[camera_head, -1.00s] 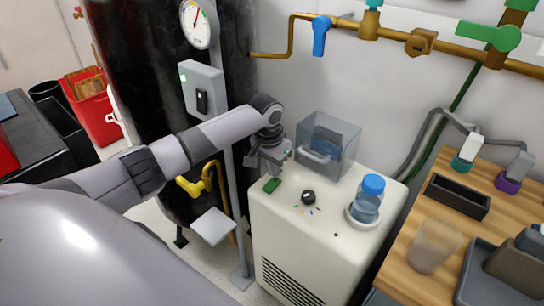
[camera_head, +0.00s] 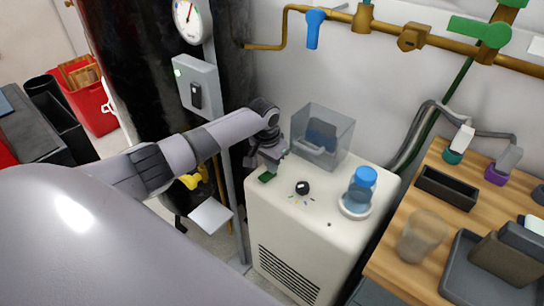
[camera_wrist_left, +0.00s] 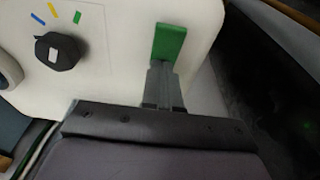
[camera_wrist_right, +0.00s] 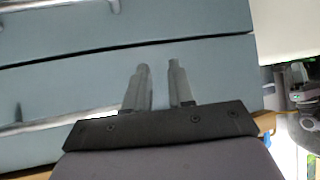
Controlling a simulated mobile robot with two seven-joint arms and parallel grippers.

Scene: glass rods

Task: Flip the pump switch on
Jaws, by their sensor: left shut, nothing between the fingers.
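A green rectangular switch piece (camera_head: 267,177) sits on the top of a white cabinet (camera_head: 285,215), near its left edge. In the left wrist view the green piece (camera_wrist_left: 169,42) stands right at the fingertips. My left gripper (camera_wrist_left: 161,70) is shut and empty, its tips touching or nearly touching the piece; I cannot tell which. In the head view my left gripper (camera_head: 272,165) is just above it. A grey box (camera_head: 187,75) with a black rocker (camera_head: 196,95) and a small green light is on the post behind. My right gripper (camera_wrist_right: 160,70) is open and empty before blue-grey drawer fronts.
The cabinet top also holds a black knob (camera_head: 302,188) with coloured marks, a clear bin (camera_head: 322,135) behind, and a blue-capped bottle (camera_head: 359,190) at right. A wooden bench (camera_head: 400,225) lies right. Brass pipes (camera_head: 350,18) run along the wall.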

